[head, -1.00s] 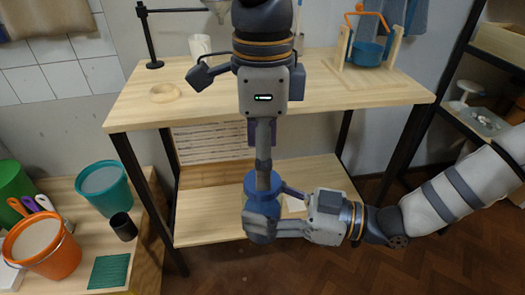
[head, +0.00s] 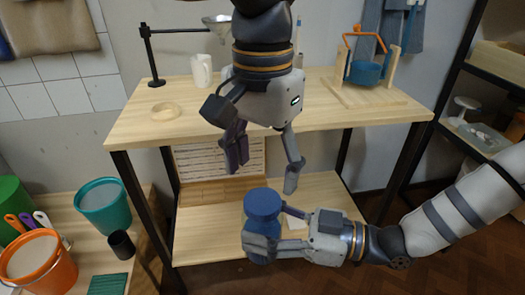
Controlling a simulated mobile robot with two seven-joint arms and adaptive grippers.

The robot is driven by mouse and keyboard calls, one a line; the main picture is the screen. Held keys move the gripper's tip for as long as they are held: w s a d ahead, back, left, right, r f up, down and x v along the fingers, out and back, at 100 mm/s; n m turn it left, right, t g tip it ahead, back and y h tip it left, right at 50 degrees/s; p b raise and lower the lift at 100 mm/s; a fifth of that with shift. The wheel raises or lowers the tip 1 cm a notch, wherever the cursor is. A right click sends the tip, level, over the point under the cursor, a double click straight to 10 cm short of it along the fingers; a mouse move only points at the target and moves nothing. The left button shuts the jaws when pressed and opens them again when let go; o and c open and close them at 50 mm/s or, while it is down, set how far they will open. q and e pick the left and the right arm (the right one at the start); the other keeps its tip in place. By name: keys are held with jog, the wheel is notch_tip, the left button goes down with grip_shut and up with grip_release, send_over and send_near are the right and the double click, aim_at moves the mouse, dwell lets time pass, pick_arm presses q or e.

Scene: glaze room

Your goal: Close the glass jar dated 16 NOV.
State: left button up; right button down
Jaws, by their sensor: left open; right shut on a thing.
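A jar (head: 259,246) with a bluish body is held upright in front of the table's lower shelf. Its round blue lid (head: 263,203) sits on top of it; how tightly it is seated I cannot tell. No date label is readable. My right gripper (head: 262,240) comes in from the right and is shut around the jar body, hiding part of it. My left gripper (head: 265,167) is above the lid, tilted, with its fingers spread wide and empty, apart from the lid.
The wooden table (head: 190,125) has a wooden ring (head: 165,111), a white mug (head: 202,70) and a wooden frame with a blue pot (head: 365,73). At lower left stand a teal bucket (head: 104,207), an orange bucket (head: 38,264) and a black cup (head: 121,244).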

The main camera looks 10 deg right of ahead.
aim_at(262, 200)
pick_arm(q)
notch_tip(262, 200, down, 6)
jog(key=shift+r, duration=0.1)
jog(key=c, duration=1.2)
jog(key=o, duration=1.3)
jog(key=shift+o, duration=0.2)
jog(key=shift+r, duration=0.1)
notch_tip(262, 200, up, 12)
jog(key=shift+f, duration=0.2)
